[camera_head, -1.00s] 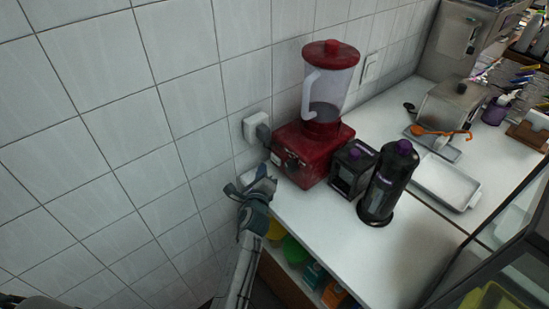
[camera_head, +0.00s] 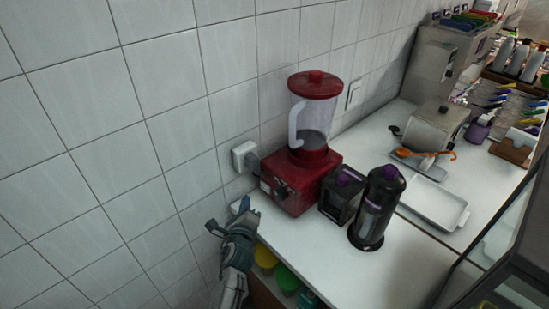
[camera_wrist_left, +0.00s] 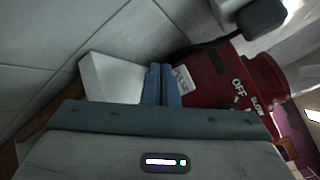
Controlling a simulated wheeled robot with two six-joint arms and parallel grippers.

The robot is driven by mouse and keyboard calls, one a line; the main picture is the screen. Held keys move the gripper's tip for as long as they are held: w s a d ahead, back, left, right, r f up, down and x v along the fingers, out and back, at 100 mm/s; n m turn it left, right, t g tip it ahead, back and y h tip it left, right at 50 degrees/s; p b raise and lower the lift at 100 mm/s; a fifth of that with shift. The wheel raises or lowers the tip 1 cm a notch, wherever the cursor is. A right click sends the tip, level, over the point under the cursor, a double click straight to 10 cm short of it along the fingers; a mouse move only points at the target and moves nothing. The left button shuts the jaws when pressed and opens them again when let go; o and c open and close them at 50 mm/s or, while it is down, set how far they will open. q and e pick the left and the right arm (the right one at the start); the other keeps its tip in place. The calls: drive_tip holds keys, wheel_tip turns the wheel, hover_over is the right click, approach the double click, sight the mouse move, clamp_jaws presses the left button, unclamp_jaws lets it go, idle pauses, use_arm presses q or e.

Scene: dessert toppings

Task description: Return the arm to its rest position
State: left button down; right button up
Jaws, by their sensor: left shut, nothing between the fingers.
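My left gripper (camera_head: 235,229) is at the near left corner of the white counter (camera_head: 290,240), beside the tiled wall. In the left wrist view its two blue-grey fingers (camera_wrist_left: 162,85) are together with nothing between them. The red blender (camera_head: 302,180) with its clear jar stands on the counter, to the upper right of the gripper. In the left wrist view the blender's red base (camera_wrist_left: 215,80) shows just past the fingers; I cannot tell the exact gap. My right gripper is not in view.
A black boxy container (camera_head: 341,196) and a tall black dispenser (camera_head: 378,207) stand right of the blender. A white tray (camera_head: 436,203) and a metal container (camera_head: 437,127) are farther back. A wall socket (camera_head: 244,156) holds a plug. Coloured tubs (camera_head: 287,279) sit below the counter.

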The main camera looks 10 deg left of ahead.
use_arm(q)
drive_tip(key=s+a+f+n+g+y, duration=0.35)
drive_tip(key=s+a+n+g, duration=0.25)
drive_tip(key=s+a+n, duration=0.6)
drive_tip(key=s+d+r+n+g+h, duration=0.15)
drive_tip(key=s+n, duration=0.25)
drive_tip(key=s, duration=0.4)
drive_tip(key=s+d+f+n+g+h, duration=0.1)
drive_tip(key=s+n+g+h, duration=0.2)
drive_tip(key=s, duration=0.6)
drive_tip(key=s+d+r+n+g, duration=0.1)
drive_tip(key=s+n+g, duration=0.2)
drive_tip(key=s+n, duration=0.35)
wheel_tip(320, 180, down, 30)
drive_tip(key=s+a+m+g+b, duration=0.1)
drive_tip(key=s+a+m, duration=0.1)
drive_tip(key=s+a+f+g+b, duration=0.1)
drive_tip(key=s+f, duration=1.7)
drive_tip(key=f, duration=0.4)
drive_tip(key=shift+s+a+f+n+h+b, duration=0.25)
drive_tip(key=shift+s+a+n+h+b, duration=0.05)
drive_tip(key=shift+n+b, duration=0.1)
